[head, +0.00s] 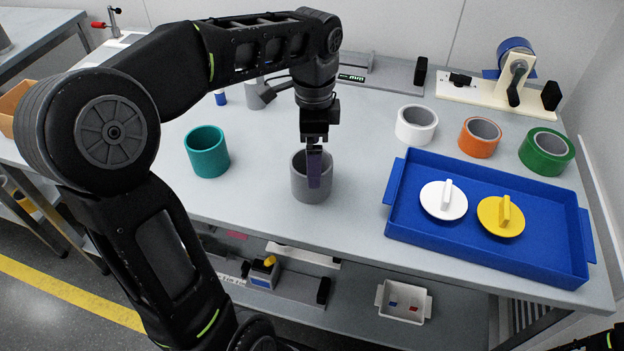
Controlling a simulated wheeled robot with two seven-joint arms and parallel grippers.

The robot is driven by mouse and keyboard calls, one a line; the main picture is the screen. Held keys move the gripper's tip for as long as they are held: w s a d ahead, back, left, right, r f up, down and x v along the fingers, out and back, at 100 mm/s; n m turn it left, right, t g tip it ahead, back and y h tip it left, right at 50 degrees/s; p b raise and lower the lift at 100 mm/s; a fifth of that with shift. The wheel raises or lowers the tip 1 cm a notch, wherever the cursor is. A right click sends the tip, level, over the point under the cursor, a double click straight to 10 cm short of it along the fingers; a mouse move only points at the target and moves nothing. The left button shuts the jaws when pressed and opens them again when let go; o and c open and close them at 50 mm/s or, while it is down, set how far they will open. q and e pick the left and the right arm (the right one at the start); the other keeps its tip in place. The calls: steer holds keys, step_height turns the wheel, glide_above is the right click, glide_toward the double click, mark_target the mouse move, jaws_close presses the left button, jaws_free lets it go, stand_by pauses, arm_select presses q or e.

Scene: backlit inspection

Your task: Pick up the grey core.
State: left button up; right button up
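The grey core (301,188), an open-topped cylinder, stands upright on the light grey table in the middle of the head view. My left gripper (314,172) points straight down at it. A dark finger overlaps the core's opening and the front of its wall. The fingers line up with my view, so I cannot tell whether they are apart or pressing on the wall. The core's base appears to rest on the table. My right gripper is not in view; only a bit of dark arm shows at the bottom right corner.
A teal core (208,158) stands left of the grey one. A blue tray (480,256) with white (436,205) and yellow (493,222) lids lies right. Behind it are white (404,130), orange (470,145) and green (535,162) rolls. A tape dispenser (515,75) stands at the back right.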

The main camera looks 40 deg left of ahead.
arm_select(q)
steer(key=shift+f, duration=1.25)
steer(key=shift+f, duration=0.1)
steer(key=f, duration=0.5)
steer(key=shift+a, duration=0.2)
steer(key=shift+c, duration=0.3)
steer(key=c, duration=1.4)
